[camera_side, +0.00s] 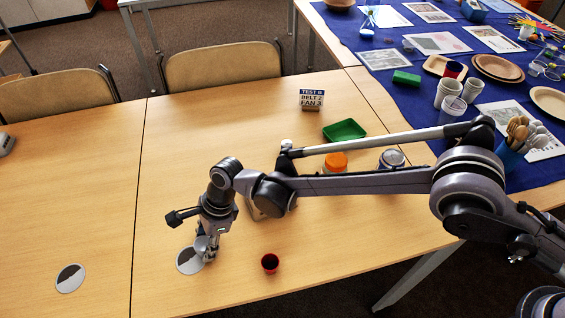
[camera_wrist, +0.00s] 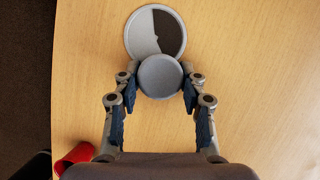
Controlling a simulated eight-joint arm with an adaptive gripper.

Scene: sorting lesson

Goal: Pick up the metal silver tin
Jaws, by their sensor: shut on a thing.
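The silver tin (camera_wrist: 160,76) is a small round grey thing, seen from above between the two fingertips in the wrist view. In the side view part of the tin (camera_side: 201,243) shows at the fingers, low over the table. My gripper (camera_wrist: 160,80) is shut on it, with one finger on each side; in the side view my gripper (camera_side: 206,252) points down near the table's front edge. Whether the tin touches the table I cannot tell.
A round grommet plate (camera_side: 187,264) lies by the tin, another (camera_side: 70,278) further left. An orange-lidded jar (camera_side: 335,162), a blue-and-silver jar (camera_side: 391,160), a green tray (camera_side: 344,130) and a sign block (camera_side: 311,99) stand further back.

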